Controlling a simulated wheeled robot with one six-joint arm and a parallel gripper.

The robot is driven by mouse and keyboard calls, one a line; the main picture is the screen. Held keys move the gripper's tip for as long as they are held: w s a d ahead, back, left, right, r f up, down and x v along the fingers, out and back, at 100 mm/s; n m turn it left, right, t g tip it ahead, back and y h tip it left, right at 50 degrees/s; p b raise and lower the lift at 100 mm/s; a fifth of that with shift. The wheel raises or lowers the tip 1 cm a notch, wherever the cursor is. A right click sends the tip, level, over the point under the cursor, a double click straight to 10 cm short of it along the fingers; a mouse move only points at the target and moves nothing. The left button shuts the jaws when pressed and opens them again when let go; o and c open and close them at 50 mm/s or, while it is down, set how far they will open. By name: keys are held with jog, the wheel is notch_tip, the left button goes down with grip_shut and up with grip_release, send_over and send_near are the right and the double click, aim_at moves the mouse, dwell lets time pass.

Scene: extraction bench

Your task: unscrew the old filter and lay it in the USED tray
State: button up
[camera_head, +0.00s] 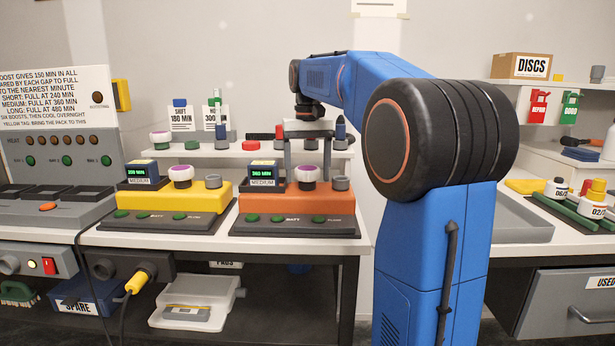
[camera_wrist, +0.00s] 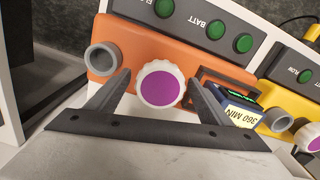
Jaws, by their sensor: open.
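A white ribbed cap with a purple top, which looks like the filter (camera_head: 307,172), stands on the orange unit (camera_head: 262,204). In the wrist view the same filter (camera_wrist: 161,84) sits between the two fingers of my gripper (camera_wrist: 159,78). My gripper (camera_head: 306,179) points down over the orange unit and is open, one finger on each side of the filter. Gaps show beside the filter in the wrist view, wider on the left. A USED label (camera_head: 606,282) is on the grey drawer front at the right edge, partly cut off.
A yellow unit (camera_head: 180,200) with a similar purple-topped cap stands to the left. Beside the filter are a grey open port (camera_wrist: 103,58) and a display block labelled 360 MIN (camera_wrist: 238,108). A shallow grey tray (camera_head: 520,232) lies on the right bench, partly behind my arm.

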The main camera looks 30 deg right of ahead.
jog(key=m, duration=0.5)
